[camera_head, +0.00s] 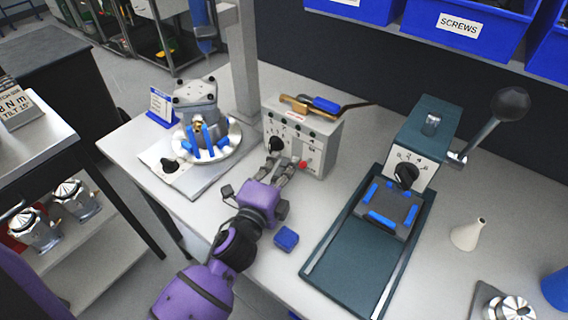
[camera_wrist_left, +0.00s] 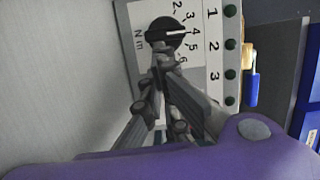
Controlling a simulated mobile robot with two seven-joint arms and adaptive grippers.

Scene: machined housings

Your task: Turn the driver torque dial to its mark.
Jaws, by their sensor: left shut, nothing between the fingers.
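The driver torque dial (camera_head: 277,144) is a black round knob on the front of the light grey controller box (camera_head: 312,148). In the left wrist view the dial (camera_wrist_left: 165,33) has a white pointer line aimed at about 4 on a scale that shows 2 to 6, labelled N m. My left gripper (camera_head: 279,165) is in front of the box, just below the dial. In the left wrist view its fingertips (camera_wrist_left: 160,70) are together and empty, close to the knob's lower edge. Contact with it is not clear. My right gripper is not in view.
A red button (camera_head: 304,165) sits beside the gripper on the box. A blue-handled tool (camera_head: 326,104) lies on top. A round fixture (camera_head: 206,145) stands left, a green press (camera_head: 421,140) right. A small blue block (camera_head: 286,238) lies near my arm.

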